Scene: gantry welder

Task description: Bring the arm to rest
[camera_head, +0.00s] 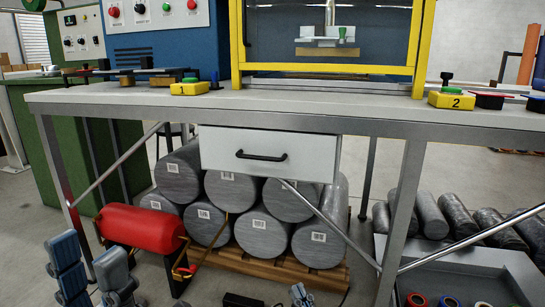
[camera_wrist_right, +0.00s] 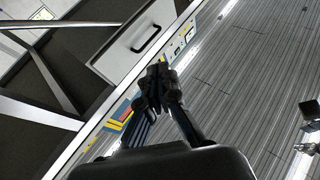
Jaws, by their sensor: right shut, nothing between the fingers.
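My left gripper (camera_head: 88,250) is at the lower left of the head view, its two blue-grey fingers spread apart with nothing between them. It appears in front of the bench's left leg and the red tank. My right gripper (camera_head: 300,293) shows only as a small tip at the bottom edge of the head view, below the drawer. In the right wrist view my right gripper (camera_wrist_right: 156,75) has its dark fingers together and empty, with the drawer beyond it. The rest of both arms is out of the head view.
A metal bench (camera_head: 315,105) spans the front, with a shut drawer (camera_head: 268,153). Below are stacked grey cylinders (camera_head: 265,235) on a pallet, a red tank (camera_head: 140,228) and a grey bin (camera_head: 465,272). Yellow button boxes, marked 1 (camera_head: 189,88) and 2 (camera_head: 451,100), stand on the bench.

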